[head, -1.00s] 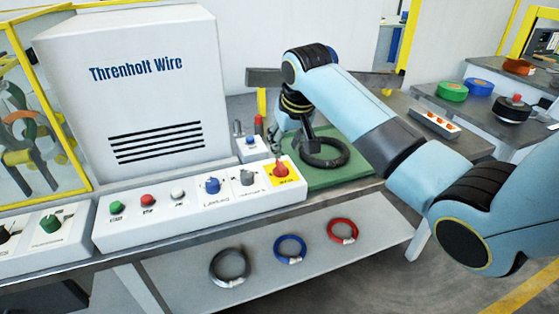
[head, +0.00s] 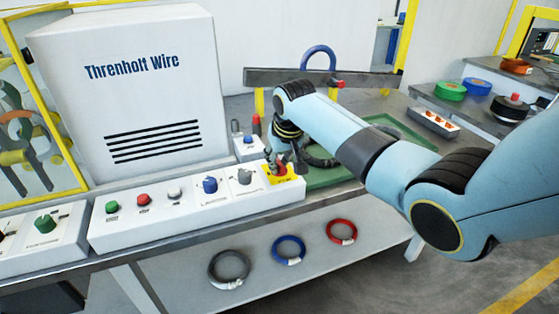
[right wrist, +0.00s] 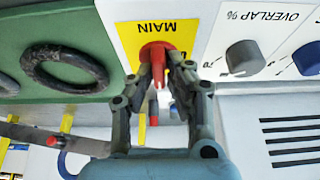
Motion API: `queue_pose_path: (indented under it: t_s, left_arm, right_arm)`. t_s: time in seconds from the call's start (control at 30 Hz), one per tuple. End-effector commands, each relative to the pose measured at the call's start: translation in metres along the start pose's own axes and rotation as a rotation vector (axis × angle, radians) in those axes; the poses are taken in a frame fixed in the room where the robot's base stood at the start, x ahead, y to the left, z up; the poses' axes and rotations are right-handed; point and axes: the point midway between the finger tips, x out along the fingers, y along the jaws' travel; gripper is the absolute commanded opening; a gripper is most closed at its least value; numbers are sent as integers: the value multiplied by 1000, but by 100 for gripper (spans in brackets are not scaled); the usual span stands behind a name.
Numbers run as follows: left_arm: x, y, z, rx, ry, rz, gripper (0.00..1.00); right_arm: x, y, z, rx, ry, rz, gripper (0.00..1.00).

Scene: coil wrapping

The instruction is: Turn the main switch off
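The main switch is a red rotary knob (right wrist: 157,52) on a yellow plate marked MAIN (right wrist: 130,35), at the right end of the white control panel (head: 130,228). My right gripper (right wrist: 163,68) is at the knob, its two fingers drawn in on either side of the red handle and appearing to grip it. In the head view the right gripper (head: 281,168) covers much of the knob, with the yellow plate (head: 290,179) showing around it. The knob's exact setting is hard to read. My left gripper is in neither view.
A grey knob (head: 244,176) and a blue knob (head: 210,185) sit left of the switch. A dark coil (right wrist: 65,68) lies on the green mat (right wrist: 100,20) beside the panel. The Threnholt Wire machine (head: 150,90) stands behind.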

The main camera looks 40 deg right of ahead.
Motion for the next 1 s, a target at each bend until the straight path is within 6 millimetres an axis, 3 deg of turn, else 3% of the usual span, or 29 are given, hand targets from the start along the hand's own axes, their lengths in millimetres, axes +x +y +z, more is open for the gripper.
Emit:
queue_pose_path:
  t_s: [0.1, 0.57, 1.0]
  left_arm:
    - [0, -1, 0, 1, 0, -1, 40]
    - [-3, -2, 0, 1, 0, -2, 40]
    - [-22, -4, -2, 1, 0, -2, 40]
  right_arm:
    - [0, 1, 0, 0, -1, 1, 0]
    - [0, 1, 1, -30, -3, -10, 0]
    - [-1, 3, 0, -308, -5, -127, 0]
